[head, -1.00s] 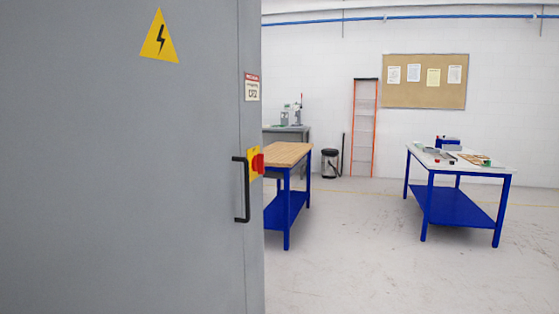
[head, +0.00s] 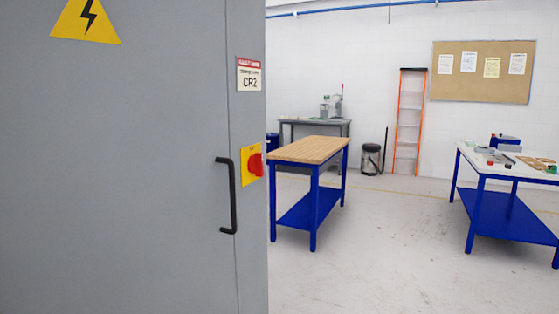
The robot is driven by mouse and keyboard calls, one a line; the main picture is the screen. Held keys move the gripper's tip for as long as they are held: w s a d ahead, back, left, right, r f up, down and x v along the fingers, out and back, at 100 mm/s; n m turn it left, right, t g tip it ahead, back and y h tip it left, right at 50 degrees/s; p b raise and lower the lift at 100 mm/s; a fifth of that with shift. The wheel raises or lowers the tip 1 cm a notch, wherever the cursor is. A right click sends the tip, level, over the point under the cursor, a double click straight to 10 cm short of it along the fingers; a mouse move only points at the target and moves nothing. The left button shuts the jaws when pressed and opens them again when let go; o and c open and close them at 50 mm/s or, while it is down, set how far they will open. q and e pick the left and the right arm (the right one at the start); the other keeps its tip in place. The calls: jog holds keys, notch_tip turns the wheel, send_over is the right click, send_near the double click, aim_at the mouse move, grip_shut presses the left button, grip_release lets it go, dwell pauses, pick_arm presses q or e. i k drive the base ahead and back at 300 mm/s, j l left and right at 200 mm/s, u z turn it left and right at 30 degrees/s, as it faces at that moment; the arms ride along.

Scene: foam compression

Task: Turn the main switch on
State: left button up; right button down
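The main switch (head: 256,165) is a red rotary knob on a yellow plate (head: 245,174). It sits near the right edge of the large grey electrical cabinet (head: 130,180), just right of the black door handle (head: 232,198). I cannot tell from this angle which position the knob is in. Neither of my grippers is in view.
A wood-topped blue workbench (head: 310,150) stands beyond the cabinet's right edge. A white-topped blue table (head: 508,165) is at the right. A grey bench (head: 332,123), a bin (head: 371,160) and an orange ladder (head: 410,120) are by the back wall. The floor between is clear.

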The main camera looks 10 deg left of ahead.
aim_at(255, 165)
jog(key=i+l+u, duration=0.25)
jog(key=i, duration=0.15)
jog(key=i+l+u, duration=0.25)
jog(key=i, duration=0.15)
jog(key=j, duration=0.05)
